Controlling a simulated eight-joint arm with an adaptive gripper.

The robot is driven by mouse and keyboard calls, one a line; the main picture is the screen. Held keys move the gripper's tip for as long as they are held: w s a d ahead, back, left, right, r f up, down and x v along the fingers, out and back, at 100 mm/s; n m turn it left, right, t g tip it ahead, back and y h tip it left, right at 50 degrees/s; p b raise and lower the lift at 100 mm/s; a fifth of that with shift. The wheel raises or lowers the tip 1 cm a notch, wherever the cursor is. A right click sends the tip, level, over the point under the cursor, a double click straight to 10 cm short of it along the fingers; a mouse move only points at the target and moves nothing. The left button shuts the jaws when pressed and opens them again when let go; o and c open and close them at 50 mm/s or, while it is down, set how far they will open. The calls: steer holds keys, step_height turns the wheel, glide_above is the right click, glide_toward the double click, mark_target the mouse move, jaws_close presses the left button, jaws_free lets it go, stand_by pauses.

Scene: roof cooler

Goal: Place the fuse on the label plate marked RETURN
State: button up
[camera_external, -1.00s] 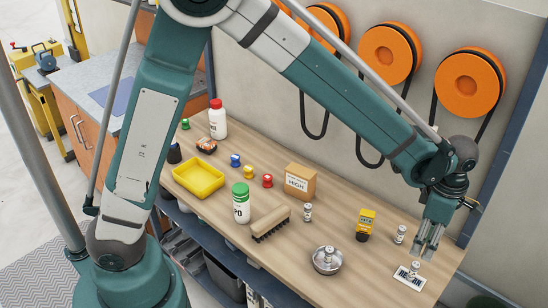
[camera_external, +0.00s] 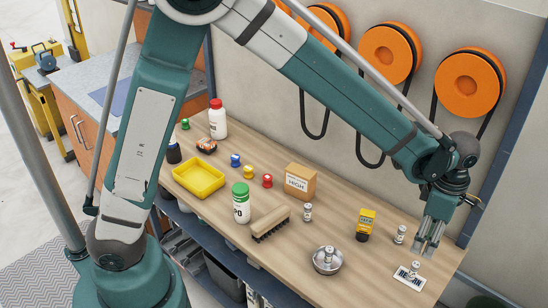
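The label plate (camera_external: 402,277), white and marked RETURN, lies near the right front edge of the bench. A small pale, silver-capped fuse (camera_external: 415,268) stands on its back part, covering some of the lettering. My gripper (camera_external: 426,251) is just above and slightly right of this fuse, pointing down. Its fingers look spread, with nothing seen between them. Two similar small cylinders stand on the bench: one (camera_external: 400,234) left of my gripper, and one (camera_external: 307,212) near the cardboard box.
A round metal pot (camera_external: 327,260), a yellow meter (camera_external: 366,223), a brush (camera_external: 270,222), a HIGH box (camera_external: 300,181), a green-capped bottle (camera_external: 241,203) and a yellow tray (camera_external: 198,177) occupy the bench (camera_external: 290,272). Orange reels (camera_external: 470,83) hang on the wall behind.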

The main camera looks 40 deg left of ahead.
steer(key=s+a+r+m+t, duration=0.1)
steer(key=a+r+m, duration=0.3)
steer(key=a, duration=0.5)
steer(key=s+a+r+m+t+h, duration=0.1)
steer(key=a+r+m, duration=0.1)
steer(key=a+r, duration=0.55)
steer(key=s+a+r+m+t, duration=0.1)
steer(key=a+r+m, duration=0.25)
steer(key=a, duration=0.75)
steer(key=s+a+r+m+t, duration=0.1)
steer(key=s+a+m, duration=0.4)
steer(key=a, duration=0.5)
steer(key=s+a+m+t+y, duration=0.1)
steer(key=s+a+m+t, duration=0.2)
steer(key=s+a, duration=0.6)
steer(key=a+m, duration=0.2)
steer(key=shift+s+a+r+m, duration=0.15)
steer(key=shift+a+r+m, duration=0.1)
steer(key=shift+r+m, duration=0.15)
